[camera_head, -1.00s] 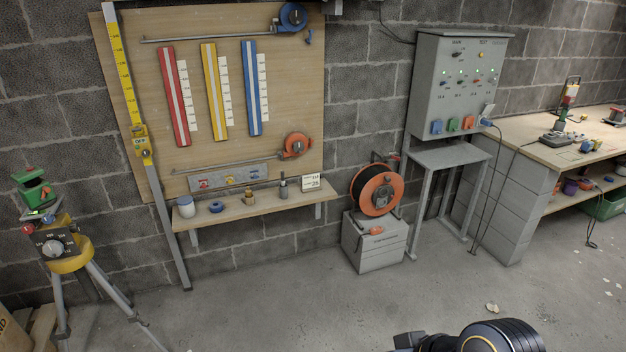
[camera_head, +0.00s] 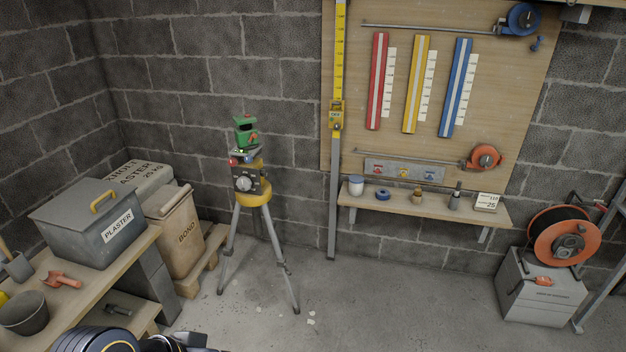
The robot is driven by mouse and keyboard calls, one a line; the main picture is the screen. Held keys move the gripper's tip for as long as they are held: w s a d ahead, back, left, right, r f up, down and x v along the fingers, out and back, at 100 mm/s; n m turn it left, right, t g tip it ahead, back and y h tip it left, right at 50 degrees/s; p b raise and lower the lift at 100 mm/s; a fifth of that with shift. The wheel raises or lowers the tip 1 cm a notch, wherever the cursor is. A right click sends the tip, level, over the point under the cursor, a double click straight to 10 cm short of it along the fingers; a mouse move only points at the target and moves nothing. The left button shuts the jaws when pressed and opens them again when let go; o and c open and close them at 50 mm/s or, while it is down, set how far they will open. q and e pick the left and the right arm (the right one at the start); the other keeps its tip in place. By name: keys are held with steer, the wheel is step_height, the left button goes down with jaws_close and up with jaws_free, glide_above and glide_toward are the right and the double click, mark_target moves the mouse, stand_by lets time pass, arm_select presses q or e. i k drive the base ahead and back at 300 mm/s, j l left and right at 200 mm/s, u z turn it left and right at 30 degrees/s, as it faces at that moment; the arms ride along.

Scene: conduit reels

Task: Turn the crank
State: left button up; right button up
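An orange cable reel (camera_head: 564,237) with a dark hub stands upright at the right. It rests on a grey box (camera_head: 540,290) that has a small orange-red part (camera_head: 543,281) on it. A smaller orange reel (camera_head: 485,157) and a blue reel (camera_head: 522,18) hang on the wooden wall board, each at the end of a thin rod. I cannot tell which part is the crank. A dark rounded part of my arm shows at the bottom left edge, but no gripper fingers can be made out. Both grippers are out of view.
A tripod (camera_head: 251,199) with a yellow-and-green instrument stands left of the board. A narrow shelf (camera_head: 425,208) sits below the board. The middle floor is clear.

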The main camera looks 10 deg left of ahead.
mark_target(244, 183)
steer(key=i+j, duration=0.4)
steer(key=j, duration=0.2)
steer(key=i+j, duration=0.4)
steer(key=j, duration=0.2)
steer(key=i+j, duration=0.45)
steer(key=j, duration=0.15)
steer(key=k+u, duration=0.05)
